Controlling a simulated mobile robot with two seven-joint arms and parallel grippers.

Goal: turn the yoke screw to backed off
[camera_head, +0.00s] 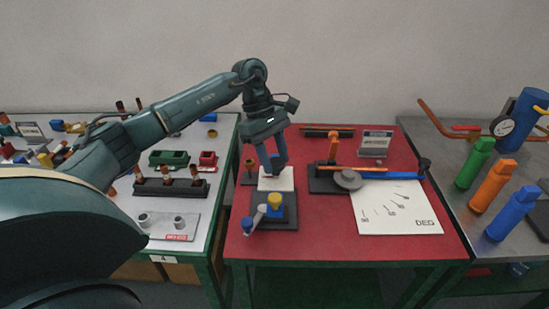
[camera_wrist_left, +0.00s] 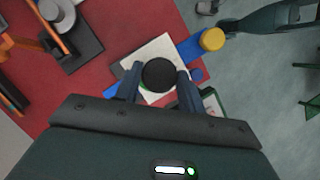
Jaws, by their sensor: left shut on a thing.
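My left gripper (camera_head: 272,168) reaches down over a small fixture on the red mat. In the left wrist view its two fingers (camera_wrist_left: 158,88) are shut on a round black knob (camera_wrist_left: 159,74), which I take to be the yoke screw's head. The knob is above a white block (camera_head: 283,184). In front of the block, on a dark base (camera_head: 287,222), is a blue part with a yellow cap (camera_head: 274,202); the cap also shows in the left wrist view (camera_wrist_left: 213,39). The fingers hide the knob in the head view. My right gripper is not in view.
Right of the fixture lie a torque-wrench-like tool with a blue handle (camera_head: 400,175) and a white degree sheet (camera_head: 398,215). Green, orange and blue bottles (camera_head: 492,186) stand on the right table. A grey plate (camera_head: 162,225) lies on the left table.

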